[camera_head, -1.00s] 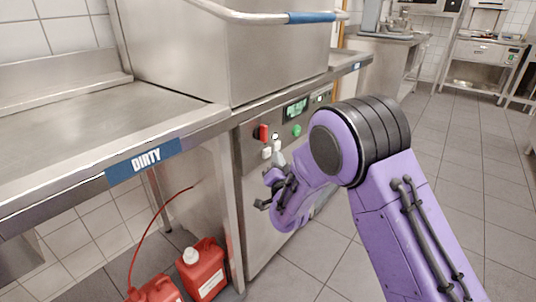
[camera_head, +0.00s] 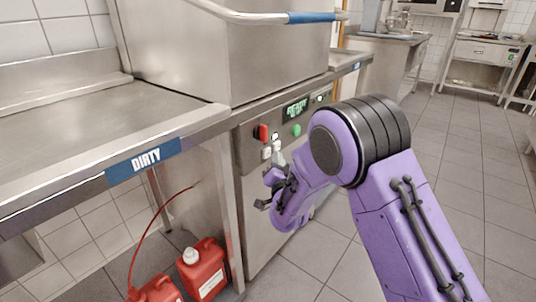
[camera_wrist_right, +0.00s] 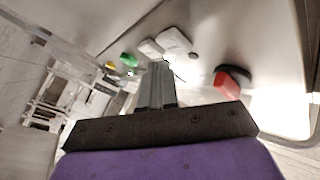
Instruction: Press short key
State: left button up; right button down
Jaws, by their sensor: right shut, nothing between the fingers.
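Two white keys sit side by side on the steel control panel, below a red switch. The left key (camera_head: 266,153) and the right key (camera_head: 277,145) show in the head view; their markings are too small to read, so I cannot tell which is the short key. The wrist view shows one white key (camera_wrist_right: 174,42) and the other (camera_wrist_right: 150,47) just beyond my fingertips. My right gripper (camera_head: 278,158) is shut and empty in front of the panel, close to the keys; its fingers (camera_wrist_right: 157,66) point at them. I cannot tell whether they touch. My left gripper is out of view.
The panel also has the red switch (camera_head: 262,132), a green button (camera_head: 296,130) and a lit display (camera_head: 295,108) reading READY. A steel counter marked DIRTY (camera_head: 147,160) is at left. Red canisters (camera_head: 203,270) stand on the floor below. The tiled floor at right is open.

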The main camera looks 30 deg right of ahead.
jog(key=shift+w, duration=0.1)
dwell(0.3)
jog(key=shift+w+a, duration=0.15)
jog(key=shift+w, duration=0.15)
jog(key=shift+w+a, duration=0.2)
jog(key=shift+w, duration=0.25)
dwell(0.6)
jog(key=shift+s, duration=0.1)
jog(key=shift+s+d, duration=0.3)
jog(key=shift+s, duration=0.45)
jog(key=s, duration=0.1)
jog(key=s+d, duration=0.1)
jog(key=s, duration=0.1)
jog(key=s+d+p, duration=0.1)
jog(key=shift+s, duration=0.35)
dwell(0.7)
